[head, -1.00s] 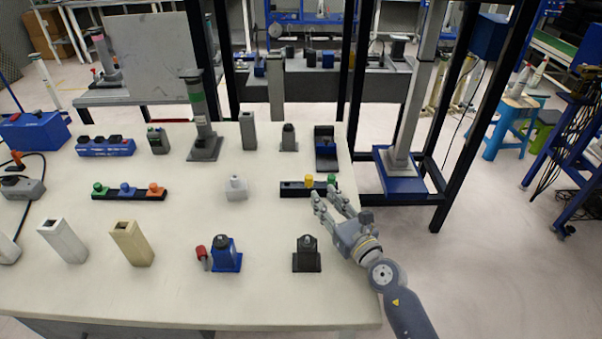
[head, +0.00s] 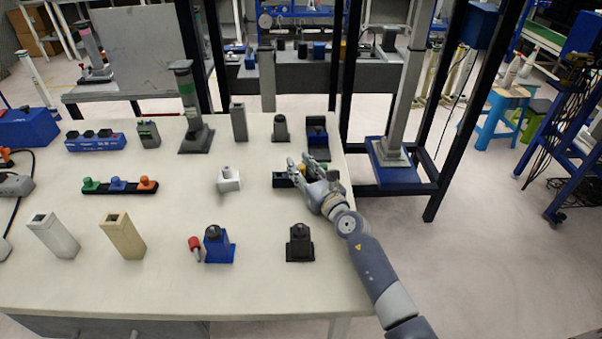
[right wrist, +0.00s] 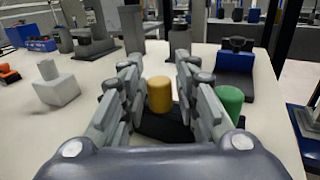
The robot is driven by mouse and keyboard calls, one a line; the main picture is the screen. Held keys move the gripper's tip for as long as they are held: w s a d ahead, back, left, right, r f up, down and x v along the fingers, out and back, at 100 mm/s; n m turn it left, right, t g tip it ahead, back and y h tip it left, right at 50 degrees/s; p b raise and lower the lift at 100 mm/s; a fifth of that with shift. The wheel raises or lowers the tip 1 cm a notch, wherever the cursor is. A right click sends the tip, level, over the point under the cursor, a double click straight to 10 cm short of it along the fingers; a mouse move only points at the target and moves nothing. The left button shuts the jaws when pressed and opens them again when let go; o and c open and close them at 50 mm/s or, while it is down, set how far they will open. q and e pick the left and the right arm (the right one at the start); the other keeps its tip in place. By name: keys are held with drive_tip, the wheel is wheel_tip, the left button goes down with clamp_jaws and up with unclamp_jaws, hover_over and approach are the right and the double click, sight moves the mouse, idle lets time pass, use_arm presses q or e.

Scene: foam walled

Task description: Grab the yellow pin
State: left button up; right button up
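The yellow pin (right wrist: 160,95) stands upright in a black holder (right wrist: 155,124). In the right wrist view it sits between the two fingers of my right gripper (right wrist: 161,98), with a gap visible on each side. The gripper is open and not closed on it. In the head view my right gripper (head: 305,170) is over the black holder (head: 283,180) and hides most of the yellow pin. A green pin (right wrist: 229,102) stands in the same holder, just outside the right-hand finger. My left gripper is not in view.
A white block with a knob (head: 229,181) sits left of the holder and looks tilted. A black and blue stand (head: 317,142) is close behind the gripper. A black post base (head: 300,245) stands nearer. Bare table lies between them.

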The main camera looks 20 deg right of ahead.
drive_tip(key=shift+c, duration=1.1)
clamp_jaws()
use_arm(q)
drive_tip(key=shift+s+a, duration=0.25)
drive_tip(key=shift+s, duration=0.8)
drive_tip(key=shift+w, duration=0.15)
use_arm(e)
drive_tip(key=shift+r, duration=0.1)
